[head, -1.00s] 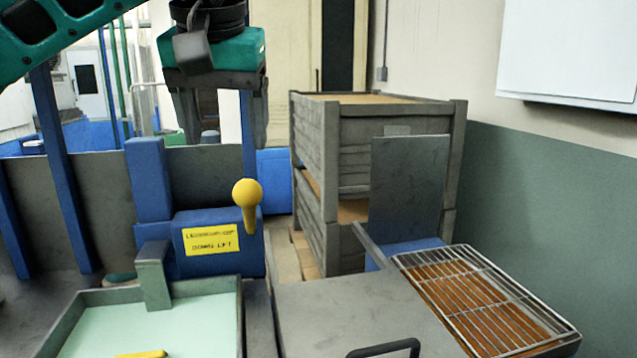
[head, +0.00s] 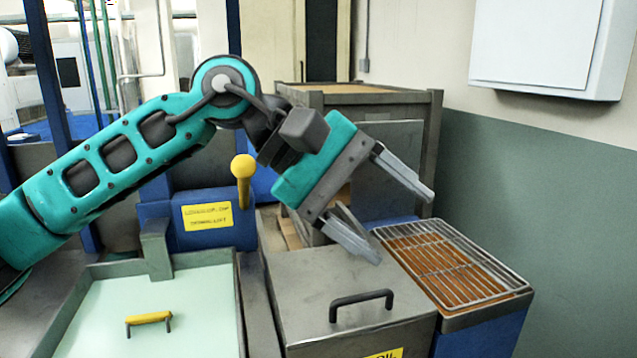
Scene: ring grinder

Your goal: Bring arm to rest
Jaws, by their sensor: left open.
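My left arm comes in from the left and reaches across the middle of the head view. Its left gripper (head: 392,222) is open and empty, with its two grey fingers spread and pointing to the lower right. The gripper appears in front of the stacked grey crates and above the grey lidded box. My right gripper is not in view.
A grey lidded box (head: 300,290) with a black handle (head: 361,303) stands at front centre. A wire grate (head: 445,262) lies right of it. A yellow-knobbed lever (head: 243,182) rises behind a pale green tray lid (head: 190,325) with a yellow handle (head: 149,318). Grey crates (head: 415,108) stand behind.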

